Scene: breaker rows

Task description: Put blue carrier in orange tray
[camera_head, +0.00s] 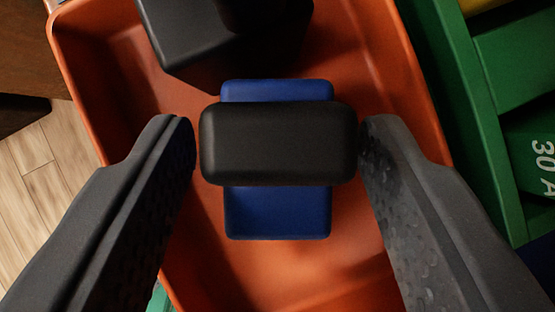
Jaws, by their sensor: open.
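The blue carrier (278,213) is a blue block with a wide black bar (278,143) across its top. It shows inside the outline of the orange tray (385,85), near the picture's middle. My gripper (278,140) is open, with one dark finger on each side of the black bar. The left finger is close to the bar's left end, and the right finger is at or very near its right end. I cannot tell whether the carrier rests on the tray floor, as its underside is hidden.
A black block (215,45) is in the tray's upper part, just above the carrier in the picture. A green case (478,110) marked "30 A" stands along the tray's right side. Wooden floor (35,165) and a brown wooden edge (20,50) show at left.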

